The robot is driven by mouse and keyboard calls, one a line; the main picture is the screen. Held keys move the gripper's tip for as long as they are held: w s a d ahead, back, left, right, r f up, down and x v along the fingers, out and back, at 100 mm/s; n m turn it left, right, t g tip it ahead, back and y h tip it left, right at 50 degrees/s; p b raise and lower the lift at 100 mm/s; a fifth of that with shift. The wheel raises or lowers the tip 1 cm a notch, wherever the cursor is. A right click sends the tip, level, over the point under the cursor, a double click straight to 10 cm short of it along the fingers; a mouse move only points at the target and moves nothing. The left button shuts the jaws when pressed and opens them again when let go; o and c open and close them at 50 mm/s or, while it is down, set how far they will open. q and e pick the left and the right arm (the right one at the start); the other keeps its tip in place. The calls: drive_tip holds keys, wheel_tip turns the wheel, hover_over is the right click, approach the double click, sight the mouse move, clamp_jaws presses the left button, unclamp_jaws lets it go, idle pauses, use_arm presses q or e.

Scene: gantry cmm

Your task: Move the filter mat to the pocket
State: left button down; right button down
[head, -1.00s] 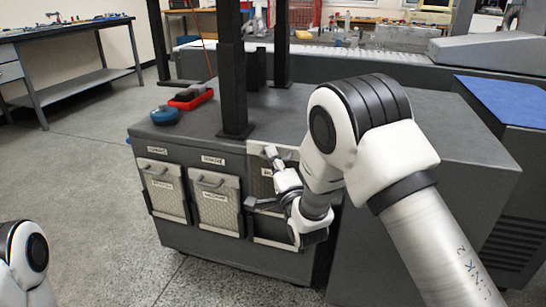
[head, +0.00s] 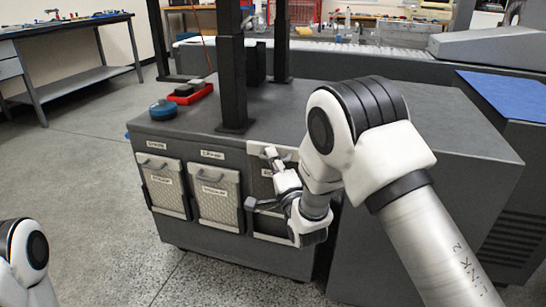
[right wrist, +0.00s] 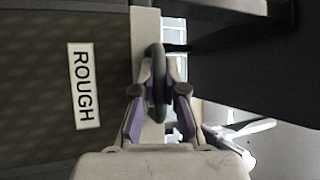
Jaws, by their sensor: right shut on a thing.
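The filter mat in my right gripper is a dark brown mesh in a pale frame, with a label reading ROUGH, in the right wrist view (right wrist: 40,85). My right gripper (right wrist: 158,95) is shut on the dark handle (right wrist: 158,60) at the mat's pale edge. In the head view, my right gripper (head: 264,180) is at the third, rightmost bay of the grey cabinet (head: 200,145), partly hiding the mat and pocket there. I cannot tell how far the mat sits in that pocket. My left gripper is out of view; only part of its arm shows.
Two pale mesh mats, left (head: 166,190) and middle (head: 215,198), sit in the other pockets under small labels. A blue round object (head: 163,110) and a red tray (head: 190,95) are on the cabinet top, near a black post (head: 231,80). Floor at left is clear.

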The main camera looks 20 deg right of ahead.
drive_tip(key=shift+f, duration=0.2)
drive_tip(key=shift+s+p, duration=0.1)
drive_tip(key=shift+p, duration=0.2)
idle(0.5)
drive_tip(key=shift+f, duration=0.15)
drive_tip(key=shift+f+b, duration=0.3)
drive_tip(key=shift+f, duration=0.1)
idle(0.4)
